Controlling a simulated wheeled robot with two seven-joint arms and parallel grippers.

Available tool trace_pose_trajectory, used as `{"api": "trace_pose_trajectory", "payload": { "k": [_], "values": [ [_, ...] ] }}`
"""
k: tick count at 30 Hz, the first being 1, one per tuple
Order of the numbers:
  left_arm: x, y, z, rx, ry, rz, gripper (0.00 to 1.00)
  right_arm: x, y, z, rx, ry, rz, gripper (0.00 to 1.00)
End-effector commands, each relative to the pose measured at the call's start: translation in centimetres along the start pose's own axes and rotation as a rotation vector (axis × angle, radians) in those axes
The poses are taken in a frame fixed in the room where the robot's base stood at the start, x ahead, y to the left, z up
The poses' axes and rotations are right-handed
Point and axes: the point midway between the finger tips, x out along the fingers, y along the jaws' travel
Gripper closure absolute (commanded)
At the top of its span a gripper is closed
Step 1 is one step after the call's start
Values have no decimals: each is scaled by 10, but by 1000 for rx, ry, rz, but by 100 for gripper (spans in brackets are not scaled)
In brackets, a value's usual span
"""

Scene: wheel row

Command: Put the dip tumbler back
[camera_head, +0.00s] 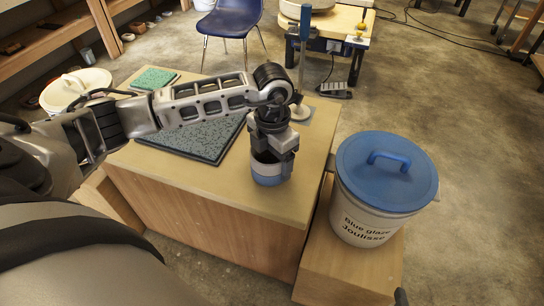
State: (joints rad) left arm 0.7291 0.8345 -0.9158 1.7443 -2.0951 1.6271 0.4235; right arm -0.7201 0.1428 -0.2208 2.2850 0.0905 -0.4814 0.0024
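A small tumbler (267,178), white above and blue below, is on the wooden table top (230,195) near its front right. My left gripper (270,156) points down right over the tumbler and overlaps its upper part. Its fingertips are hidden against the tumbler, so whether they are closed on it does not show. The tumbler looks about upright; I cannot tell whether it touches the table. A large white bucket (352,205) marked "Blue glaze Joulisse" has its blue lid (388,170) on and stands right of the table.
A dark speckled mat (190,150) and a smaller green one (155,79) lie on the table. A blue upright post (304,35) stands at its back right. The bucket rests on a lower wooden block (345,268). A blue chair (229,20) is behind.

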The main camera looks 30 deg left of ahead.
Motion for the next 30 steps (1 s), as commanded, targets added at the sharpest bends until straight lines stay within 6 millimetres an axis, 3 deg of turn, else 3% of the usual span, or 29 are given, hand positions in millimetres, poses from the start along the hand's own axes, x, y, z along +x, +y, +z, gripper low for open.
{"api": "trace_pose_trajectory", "payload": {
  "k": [7, 8, 10, 22, 30],
  "values": [
    [3, 0, 0, 0, -1, 0, 53, 2, 0, 3, 0, -1, 0, 17],
    [3, 0, 0, 0, 0, 0, 21, 2, 0, 3, -1, -1, 0, 17],
    [2, 0, 0, 0, 0, 0, 2, 1, 0, 2, -1, -1, 0, 17],
    [-7, 0, 0, 0, -2, 0, 2, 0, 0, 1, 0, -5, 0, 17],
    [-60, 0, 1, 1, -5, 1, 2, -1, 0, 3, 2, -18, 0, 17]
  ]
}}
